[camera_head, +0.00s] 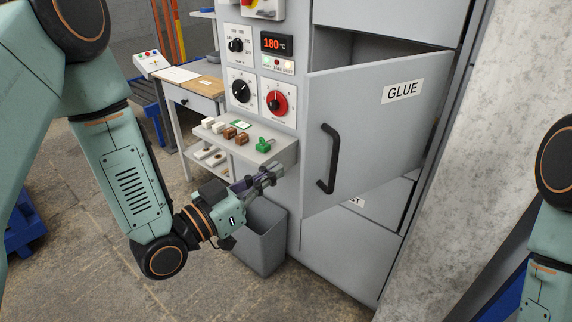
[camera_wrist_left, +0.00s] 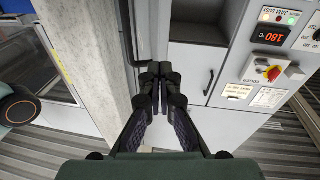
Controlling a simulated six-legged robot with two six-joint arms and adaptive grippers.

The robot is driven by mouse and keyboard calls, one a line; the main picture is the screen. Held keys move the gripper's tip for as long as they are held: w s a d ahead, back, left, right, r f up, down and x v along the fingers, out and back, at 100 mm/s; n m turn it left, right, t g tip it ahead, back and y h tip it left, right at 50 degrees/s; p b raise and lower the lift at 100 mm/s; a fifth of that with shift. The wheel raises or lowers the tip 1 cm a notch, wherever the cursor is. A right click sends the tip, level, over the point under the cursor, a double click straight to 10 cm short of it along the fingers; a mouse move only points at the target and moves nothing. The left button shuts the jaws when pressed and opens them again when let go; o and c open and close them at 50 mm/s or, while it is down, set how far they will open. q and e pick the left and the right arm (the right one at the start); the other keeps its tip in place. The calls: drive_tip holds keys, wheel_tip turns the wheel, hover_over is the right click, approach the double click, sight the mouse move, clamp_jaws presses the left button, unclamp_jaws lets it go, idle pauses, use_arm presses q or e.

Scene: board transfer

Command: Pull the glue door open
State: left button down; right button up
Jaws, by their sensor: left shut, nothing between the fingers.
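The grey glue door (camera_head: 375,135), labelled GLUE, stands partly open in the head view. Its left edge is swung out from the cabinet, and a dark opening shows above and behind it. A black bar handle (camera_head: 327,160) is on its left part. My left gripper (camera_head: 274,174) is shut and empty, left of the handle and apart from it, near the small control shelf. In the left wrist view its fingers (camera_wrist_left: 160,76) are together with nothing between them. My right gripper is out of view; only part of that arm shows at the right edge.
A concrete pillar (camera_head: 480,150) rises right of the cabinet. A small table (camera_head: 190,92) is behind left.

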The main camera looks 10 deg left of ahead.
use_arm(q)
drive_tip(key=w+a+f+n+g+h, duration=0.2)
drive_tip(key=w+a+n+g+h, duration=0.3)
drive_tip(key=w+a+n+g, duration=0.45)
drive_tip(key=d+n+t, duration=0.2)
drive_tip(key=d, duration=0.8)
drive_tip(key=shift+s+d, duration=0.35)
drive_tip(key=shift+s, duration=0.05)
drive_tip(key=shift+n, duration=0.25)
